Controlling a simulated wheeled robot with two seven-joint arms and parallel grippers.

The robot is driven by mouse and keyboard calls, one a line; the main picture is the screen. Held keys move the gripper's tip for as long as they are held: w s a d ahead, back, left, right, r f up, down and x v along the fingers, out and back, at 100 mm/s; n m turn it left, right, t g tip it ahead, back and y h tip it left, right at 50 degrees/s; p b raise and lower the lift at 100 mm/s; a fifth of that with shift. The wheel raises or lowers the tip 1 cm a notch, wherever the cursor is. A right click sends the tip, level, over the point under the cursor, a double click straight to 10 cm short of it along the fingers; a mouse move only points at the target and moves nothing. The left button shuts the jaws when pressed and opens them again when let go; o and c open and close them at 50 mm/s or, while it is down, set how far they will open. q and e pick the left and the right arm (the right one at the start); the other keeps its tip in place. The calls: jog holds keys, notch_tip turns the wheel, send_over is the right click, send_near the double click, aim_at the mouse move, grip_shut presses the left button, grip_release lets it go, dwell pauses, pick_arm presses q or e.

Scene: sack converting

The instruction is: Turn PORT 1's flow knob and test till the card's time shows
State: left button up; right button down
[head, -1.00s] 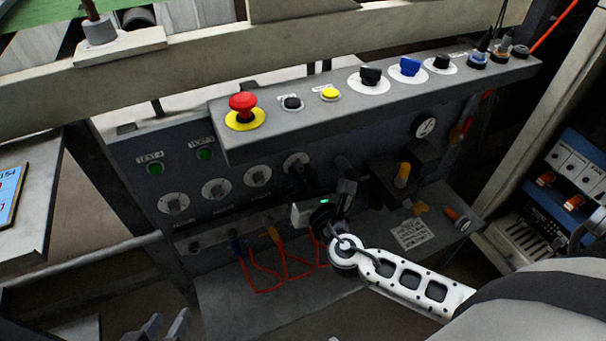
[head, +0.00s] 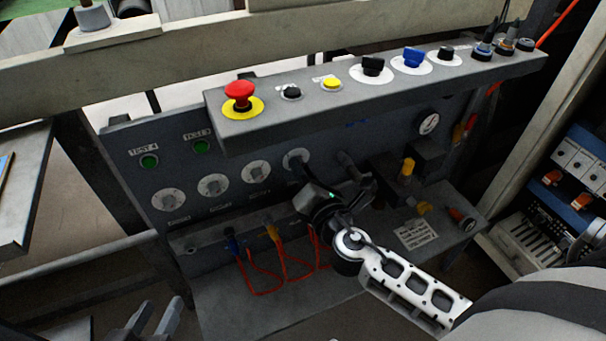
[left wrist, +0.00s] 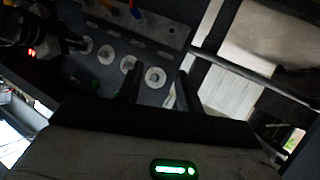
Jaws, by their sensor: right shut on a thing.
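A row of round pale flow knobs runs across the dark panel (head: 130,180): first (head: 168,199), second (head: 213,185), third (head: 256,172) and fourth (head: 293,157) from the left. My right gripper (head: 303,172) is shut on the fourth knob, partly covering it; in the left wrist view its fingers meet the row's end (left wrist: 80,44). Port labels are too small to read. Green buttons TEST 4 (head: 149,161) and TEST 3 (head: 200,147) show; others are hidden. A printed card (head: 416,235) lies on the lower shelf, its text unreadable. My left gripper (head: 155,318) is open and empty, low at left.
A sloping console (head: 300,120) with a red emergency button (head: 239,95), a yellow button (head: 332,84) and several selectors overhangs the panel. Orange hoses (head: 262,285) loop below the knobs. A gauge (head: 428,124) sits right. Free room lies left of the panel.

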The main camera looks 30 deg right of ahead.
pick_arm(q)
jog(key=shift+s+d+r+t+h+b, duration=0.2)
jog(key=shift+r+t+h+b, duration=0.1)
jog(key=shift+r+b, duration=0.25)
pick_arm(e)
jog(key=m, duration=0.5)
jog(key=shift+m, duration=0.3)
jog(key=c, duration=1.4)
grip_release()
pick_arm(q)
jog(key=shift+w, duration=0.1)
pick_arm(e)
jog(key=shift+o, duration=0.5)
